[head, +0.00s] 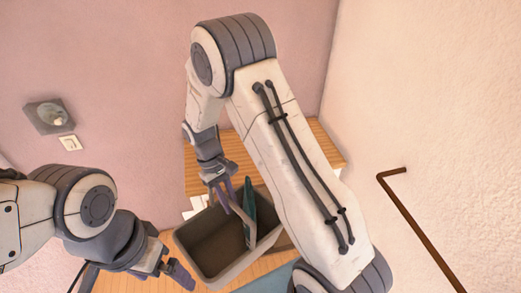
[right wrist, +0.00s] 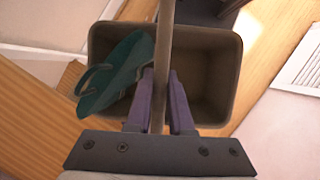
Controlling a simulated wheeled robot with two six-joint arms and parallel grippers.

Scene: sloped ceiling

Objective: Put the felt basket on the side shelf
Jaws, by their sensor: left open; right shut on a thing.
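The felt basket (head: 203,268) is a grey-brown open box with a strap handle (head: 243,226). It hangs tilted in the lower middle of the head view; the right wrist view looks down into the basket (right wrist: 226,85). A teal flip-flop (right wrist: 115,75) leans in it and sticks over the rim. My right gripper (head: 222,190) is shut on the handle, which runs between its fingers in the right wrist view (right wrist: 161,80). My left gripper (head: 180,273) is open and empty, left of the basket. A wood-topped unit (head: 325,148), perhaps the side shelf, stands behind, partly hidden by my right arm.
A brown rail (head: 420,228) runs along the right wall. A wall switch (head: 70,142) and a dark square fitting (head: 48,116) are on the pink wall. A blue-grey mat (head: 268,282) shows at the bottom edge.

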